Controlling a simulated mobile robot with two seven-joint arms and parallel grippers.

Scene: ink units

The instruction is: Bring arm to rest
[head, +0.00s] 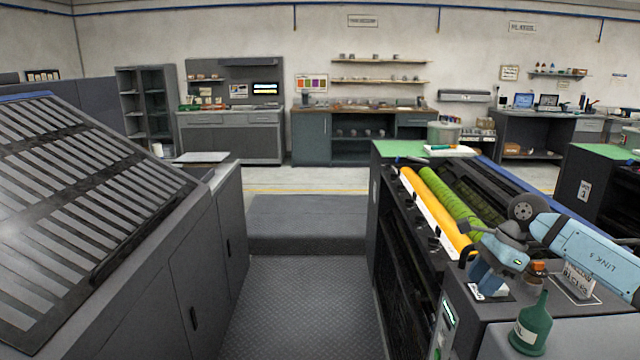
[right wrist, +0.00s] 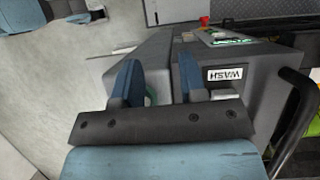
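My right arm comes in from the right in the head view, over the near end of the press unit (head: 460,310). Its light-blue gripper (head: 484,278) points down beside the small orange-capped bottle (head: 538,268). In the right wrist view the two blue fingers of this gripper (right wrist: 158,75) stand apart, with nothing seen held between them. A grey housing with a "WASH" label (right wrist: 226,75) lies beyond the fingers. My left gripper is not in view.
A dark green bottle (head: 529,327) and a labelled container (head: 578,281) stand close to the right arm. Yellow (head: 437,213) and green rollers (head: 448,197) lie in the open press. A grey slatted machine (head: 80,200) is at left; the aisle (head: 305,290) between is clear.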

